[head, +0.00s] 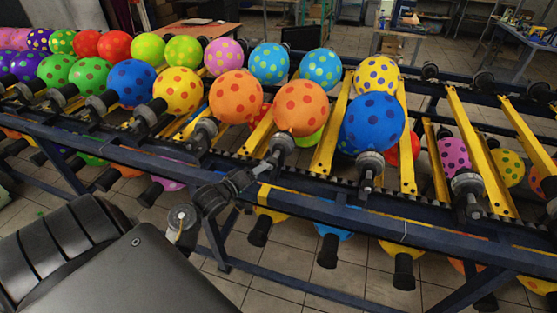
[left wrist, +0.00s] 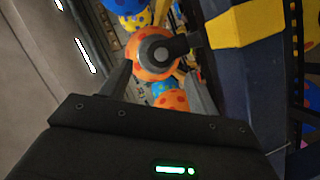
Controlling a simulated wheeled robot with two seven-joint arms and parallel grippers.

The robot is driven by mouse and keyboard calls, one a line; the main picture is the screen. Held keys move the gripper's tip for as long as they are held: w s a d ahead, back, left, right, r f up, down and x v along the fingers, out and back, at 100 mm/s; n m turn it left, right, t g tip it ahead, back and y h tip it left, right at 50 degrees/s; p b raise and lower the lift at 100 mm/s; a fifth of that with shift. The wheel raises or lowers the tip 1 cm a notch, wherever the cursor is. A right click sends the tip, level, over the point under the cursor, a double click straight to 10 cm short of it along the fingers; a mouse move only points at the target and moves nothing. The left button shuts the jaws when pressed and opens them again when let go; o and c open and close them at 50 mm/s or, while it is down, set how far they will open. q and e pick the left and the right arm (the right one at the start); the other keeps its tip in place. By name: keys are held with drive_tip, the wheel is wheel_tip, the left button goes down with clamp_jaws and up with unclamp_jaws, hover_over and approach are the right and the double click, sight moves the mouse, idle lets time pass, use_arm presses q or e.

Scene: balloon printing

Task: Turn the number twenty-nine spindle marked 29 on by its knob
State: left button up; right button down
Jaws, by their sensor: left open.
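No number 29 is readable on any spindle, so I cannot tell which one bears it. In the head view, a dark spindle knob (head: 282,149) sits below an orange balloon with red dots (head: 301,108) on the near rail. My left gripper (head: 243,181) is below and left of this knob, in front of the rail, open and empty. In the left wrist view, a round grey-black knob (left wrist: 156,49) stands in front of an orange balloon (left wrist: 148,70), beyond a dark finger; contact cannot be judged. My right gripper is not in view.
Dotted balloons on spindles line the rack, including a large blue one (head: 371,123) to the right. Yellow bars (head: 332,125) cross between the dark blue rails (head: 330,212). More spindles hang below. Tiled floor (head: 345,288) shows beneath the rack.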

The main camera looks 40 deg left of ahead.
sight(274, 162)
use_arm(q)
drive_tip(key=x, duration=0.2)
drive_tip(key=shift+w+a, duration=0.15)
drive_tip(key=shift+w, duration=0.15)
drive_tip(key=x, duration=0.3)
drive_tip(key=shift+w+f+p, duration=0.1)
drive_tip(key=shift+w+p, duration=0.1)
drive_tip(key=shift+p, duration=0.1)
drive_tip(key=shift+x, duration=1.25)
drive_tip(key=shift+w, duration=0.35)
drive_tip(key=shift+w+f, duration=0.2)
drive_tip(key=shift+w, duration=0.25)
drive_tip(key=shift+c, duration=1.1)
drive_tip(key=c, duration=0.8)
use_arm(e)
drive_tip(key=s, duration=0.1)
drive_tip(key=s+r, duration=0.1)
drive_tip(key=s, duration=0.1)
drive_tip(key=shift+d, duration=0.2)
